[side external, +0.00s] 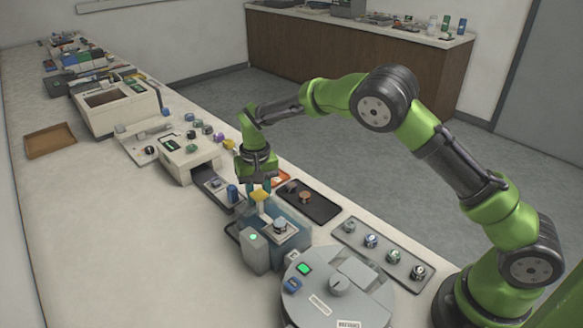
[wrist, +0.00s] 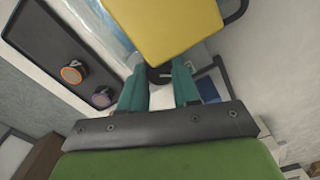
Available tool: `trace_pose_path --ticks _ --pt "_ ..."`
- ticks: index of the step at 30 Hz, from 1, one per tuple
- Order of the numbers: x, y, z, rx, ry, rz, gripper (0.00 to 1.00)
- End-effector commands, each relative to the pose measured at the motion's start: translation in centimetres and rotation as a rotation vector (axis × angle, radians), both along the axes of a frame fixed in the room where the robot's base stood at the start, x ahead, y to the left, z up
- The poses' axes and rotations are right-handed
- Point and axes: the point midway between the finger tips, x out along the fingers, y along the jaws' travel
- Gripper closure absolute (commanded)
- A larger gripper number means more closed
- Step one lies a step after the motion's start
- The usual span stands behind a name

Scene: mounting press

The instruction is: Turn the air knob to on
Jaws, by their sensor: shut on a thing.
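A small dark knob with a light pointer line, which I take as the air knob (wrist: 161,76), sits between the teal fingertips of my gripper (wrist: 160,70) in the wrist view. My gripper is shut on it, with a finger on each side. The pointer line runs roughly sideways in that picture; no on or off marking is readable. In the side view my gripper (side external: 260,188) points down at the back of the press (side external: 275,237), which has a clear bluish guard.
The yellow part fills the top of the wrist view (wrist: 165,25), close beyond the fingertips. A black tray (side external: 323,211) with round pieces lies right of the press. A grey tray with several mounts (side external: 382,252) and a round grey machine (side external: 340,300) stand nearer the front.

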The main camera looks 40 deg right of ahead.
Motion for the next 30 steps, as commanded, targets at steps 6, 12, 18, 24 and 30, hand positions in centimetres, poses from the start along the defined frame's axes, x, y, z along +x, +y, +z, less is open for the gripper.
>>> trace_pose_path --ticks 6,12,18,24,30 --pt "0.01 -0.01 0.06 0.0 0.0 -0.083 0.99" --pt "0.01 -0.02 0.08 0.0 0.0 -0.081 0.99" --pt "0.01 -0.02 0.06 0.0 0.0 -0.079 0.43" --pt "0.01 -0.01 0.04 0.0 0.0 -0.078 0.43" --pt "0.08 0.01 1.04 0.001 -0.004 -0.077 0.43"
